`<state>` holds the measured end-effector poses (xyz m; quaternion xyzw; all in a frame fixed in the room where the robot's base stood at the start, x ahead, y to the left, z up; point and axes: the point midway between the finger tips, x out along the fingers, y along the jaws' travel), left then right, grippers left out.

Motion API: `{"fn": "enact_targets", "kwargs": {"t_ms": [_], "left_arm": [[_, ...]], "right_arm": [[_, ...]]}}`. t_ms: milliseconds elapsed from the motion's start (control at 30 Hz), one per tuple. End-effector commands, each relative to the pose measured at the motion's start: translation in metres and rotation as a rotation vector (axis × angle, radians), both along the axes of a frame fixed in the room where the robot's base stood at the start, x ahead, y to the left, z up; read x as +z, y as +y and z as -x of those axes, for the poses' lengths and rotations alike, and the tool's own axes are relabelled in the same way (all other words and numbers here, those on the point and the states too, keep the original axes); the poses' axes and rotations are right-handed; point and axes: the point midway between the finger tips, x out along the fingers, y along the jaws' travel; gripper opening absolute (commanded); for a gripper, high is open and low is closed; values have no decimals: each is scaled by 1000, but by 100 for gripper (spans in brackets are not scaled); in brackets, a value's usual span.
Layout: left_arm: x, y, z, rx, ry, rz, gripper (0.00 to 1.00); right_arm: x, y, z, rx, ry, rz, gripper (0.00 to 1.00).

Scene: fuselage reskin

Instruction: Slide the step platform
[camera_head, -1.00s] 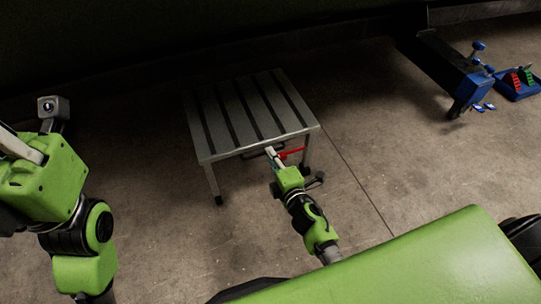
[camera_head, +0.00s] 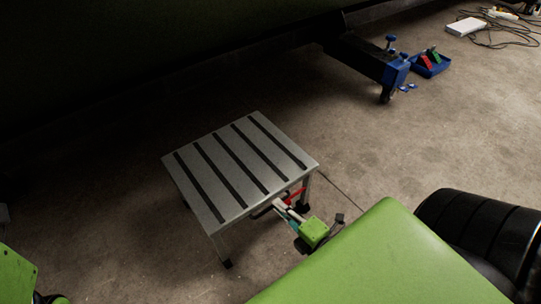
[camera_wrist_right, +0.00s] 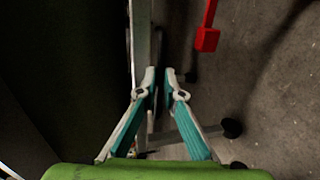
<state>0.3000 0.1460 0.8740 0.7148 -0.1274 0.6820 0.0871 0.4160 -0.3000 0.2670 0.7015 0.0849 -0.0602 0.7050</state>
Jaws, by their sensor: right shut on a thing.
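The step platform (camera_head: 240,168), a grey metal top with several dark anti-slip strips, stands on its legs on the concrete floor in the head view. My right gripper (camera_head: 279,205) is at its near edge, shut on the dark handle (camera_head: 262,211) below the top. In the right wrist view, the fingers (camera_wrist_right: 160,78) close from both sides on a thin dark part, largely hidden between them. A red lever (camera_head: 298,191) sticks out beside the gripper; its red end also shows in the wrist view (camera_wrist_right: 207,40).
A blue-ended stand (camera_head: 392,70) and a blue tray (camera_head: 432,66) with red and green items are at the upper right. A white box (camera_head: 466,26) and cables (camera_head: 505,38) lie farther back. A dark wall or hull overhangs the back.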

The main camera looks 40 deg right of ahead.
Motion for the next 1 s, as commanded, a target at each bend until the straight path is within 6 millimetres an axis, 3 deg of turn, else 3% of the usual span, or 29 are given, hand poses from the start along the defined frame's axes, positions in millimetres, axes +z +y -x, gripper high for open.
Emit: {"fn": "enact_targets", "kwargs": {"t_ms": [467,533,867,1000], "left_arm": [[-3,0,-1,1,15,0,0],[-2,0,-1,1,13,-1,0],[1,1,1,4,0,-3,0],[0,1,0,3,3,-3,0]], "right_arm": [[0,-1,10,-1,0,1,0],[0,-1,10,-1,0,1,15],[0,-1,10,-1,0,0,15],[2,-1,23,-2,2,0,15]]}}
